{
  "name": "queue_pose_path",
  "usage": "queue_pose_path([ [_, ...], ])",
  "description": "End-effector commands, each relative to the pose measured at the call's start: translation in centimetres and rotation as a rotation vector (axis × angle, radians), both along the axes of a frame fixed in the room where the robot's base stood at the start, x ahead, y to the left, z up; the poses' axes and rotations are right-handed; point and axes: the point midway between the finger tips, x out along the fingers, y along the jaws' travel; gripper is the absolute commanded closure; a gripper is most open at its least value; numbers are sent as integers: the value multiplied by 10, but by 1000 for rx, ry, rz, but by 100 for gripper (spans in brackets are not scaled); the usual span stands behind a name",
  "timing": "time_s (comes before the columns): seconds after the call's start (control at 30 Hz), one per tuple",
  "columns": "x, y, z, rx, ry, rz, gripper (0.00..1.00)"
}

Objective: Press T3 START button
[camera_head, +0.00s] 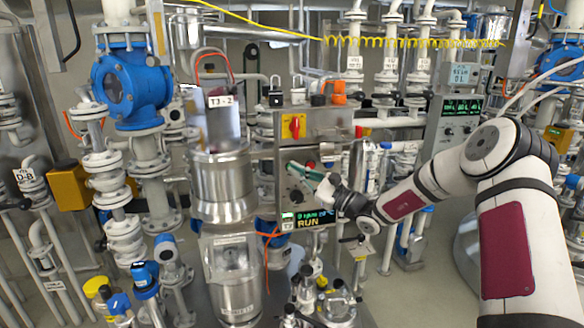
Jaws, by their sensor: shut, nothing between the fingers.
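A grey control box (322,124) stands in the middle of the head view, just right of the metal vessel labelled T3-2 (222,180). Its front has a red and yellow switch (293,126), a dark knob (296,197) and a lit display (308,220) with small green figures and the word RUN. My gripper (294,167), with teal fingers, is shut and empty in front of the box, between switch and knob. It covers part of the panel, and I cannot make out a START button. Whether the fingertips touch the panel is unclear.
A blue valve (131,88) on white pipes stands at the left. A second panel with green screens (460,106) is behind my arm at the right. Glassware and fittings (325,300) crowd the space below the box.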

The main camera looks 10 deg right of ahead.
Motion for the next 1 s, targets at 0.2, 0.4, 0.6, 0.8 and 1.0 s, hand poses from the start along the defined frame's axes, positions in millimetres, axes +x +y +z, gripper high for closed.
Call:
queue_pose_path([
  [0.2, 0, 0, -1, 0, 0, 0, 100],
  [0.4, -7, 0, 1, 0, 1, 0, 100],
  [0.6, -26, 0, 2, 0, 3, 0, 100],
  [0.8, -43, 0, 2, 0, 1, 0, 100],
  [1.0, -51, 0, 0, -1, 0, -1, 100],
])
